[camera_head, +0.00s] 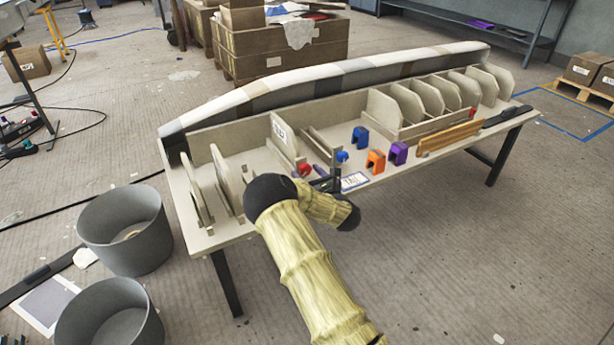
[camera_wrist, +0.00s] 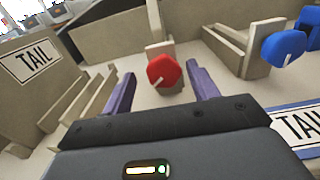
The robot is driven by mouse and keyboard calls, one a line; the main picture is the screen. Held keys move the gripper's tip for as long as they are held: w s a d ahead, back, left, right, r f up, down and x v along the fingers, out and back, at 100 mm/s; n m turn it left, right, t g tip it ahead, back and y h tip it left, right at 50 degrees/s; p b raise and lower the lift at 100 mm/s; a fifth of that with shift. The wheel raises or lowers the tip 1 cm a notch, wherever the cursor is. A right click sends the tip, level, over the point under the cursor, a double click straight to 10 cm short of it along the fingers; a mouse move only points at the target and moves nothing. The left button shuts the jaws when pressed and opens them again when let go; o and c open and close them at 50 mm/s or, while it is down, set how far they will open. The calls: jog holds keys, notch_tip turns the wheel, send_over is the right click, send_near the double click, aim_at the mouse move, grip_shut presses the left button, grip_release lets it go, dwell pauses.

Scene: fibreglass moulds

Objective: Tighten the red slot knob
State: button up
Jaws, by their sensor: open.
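The red slot knob (camera_wrist: 165,72) is a faceted red knob with a pale mark at its lower edge, mounted on a small beige block. In the wrist view it sits ahead of and between the two purple fingers of my gripper (camera_wrist: 161,90), which are open and apart from it. In the head view the red knob (camera_head: 305,169) shows just beyond my gripper (camera_head: 322,178), which my arm partly hides. A blue knob (camera_wrist: 284,47) on a similar block stands to the right; it also shows in the head view (camera_head: 342,157).
A "TAIL" panel (camera_wrist: 33,62) stands on the left and a "TAIL" label (camera_head: 354,181) lies on the table (camera_head: 420,150). Upright beige ribs (camera_head: 226,182) stand left. Blue (camera_head: 361,136), orange (camera_head: 376,160) and purple (camera_head: 398,152) clips stand right. Grey bins (camera_head: 128,228) stand on the floor.

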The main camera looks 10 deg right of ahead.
jog(key=shift+w, duration=0.45)
jog(key=shift+d, duration=0.25)
jog(key=shift+s+a, duration=0.1)
jog(key=c, duration=1)
jog(key=shift+r+m, duration=0.1)
jog(key=shift+m, duration=0.4)
jog(key=shift+m+p, duration=0.6)
jog(key=shift+m, duration=0.3)
jog(key=shift+m+p, duration=0.6)
jog(key=shift+m, duration=1.1)
